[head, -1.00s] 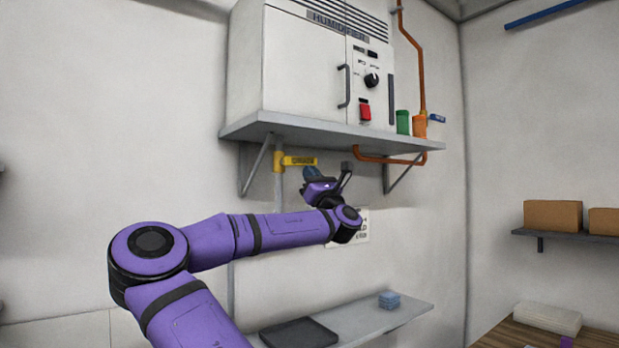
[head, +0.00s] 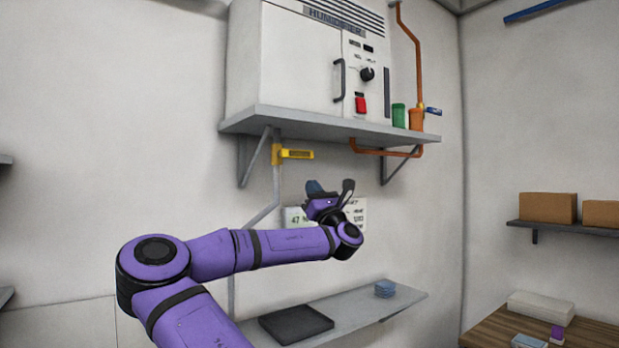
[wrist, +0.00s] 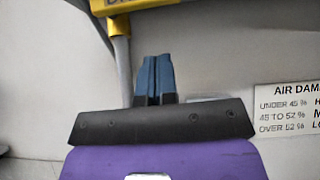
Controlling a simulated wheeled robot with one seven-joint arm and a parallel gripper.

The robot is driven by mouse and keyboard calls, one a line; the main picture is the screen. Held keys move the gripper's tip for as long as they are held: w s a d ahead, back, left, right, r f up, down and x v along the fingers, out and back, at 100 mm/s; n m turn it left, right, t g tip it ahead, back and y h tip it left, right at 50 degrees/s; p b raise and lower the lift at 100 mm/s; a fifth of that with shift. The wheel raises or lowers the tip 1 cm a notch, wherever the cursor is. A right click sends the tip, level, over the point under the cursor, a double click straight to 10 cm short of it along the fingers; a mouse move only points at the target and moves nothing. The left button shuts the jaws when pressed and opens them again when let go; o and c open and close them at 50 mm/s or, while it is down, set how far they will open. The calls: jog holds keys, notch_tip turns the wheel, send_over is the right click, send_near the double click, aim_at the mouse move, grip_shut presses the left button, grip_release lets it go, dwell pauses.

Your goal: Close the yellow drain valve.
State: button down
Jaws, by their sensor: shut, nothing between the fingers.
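The yellow drain valve (head: 277,153) sits on a thin grey drain pipe (head: 276,183) under the humidifier shelf. Its yellow handle (head: 299,154) points right and lies about level, crosswise to the upright pipe. In the wrist view the handle (wrist: 152,3) is cut off by the top edge, and the pipe (wrist: 122,60) runs down to the left of my fingers. My gripper (head: 314,186) is below the handle and slightly to its right, apart from it. In the wrist view its blue fingers (wrist: 154,75) are together and empty.
The humidifier (head: 300,65) stands on a bracketed shelf (head: 340,130) above. An orange pipe (head: 385,152) runs below the shelf, right of the valve. An air damper sign (head: 358,212) is behind my gripper. A lower shelf (head: 360,306) holds a black tray (head: 296,322) and blue items (head: 385,288).

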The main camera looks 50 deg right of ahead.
jog(key=d+v, duration=0.1)
jog(key=v, duration=0.5)
jog(key=shift+s+a+f, duration=0.25)
jog(key=shift+s+a, duration=0.05)
jog(key=shift+a, duration=0.2)
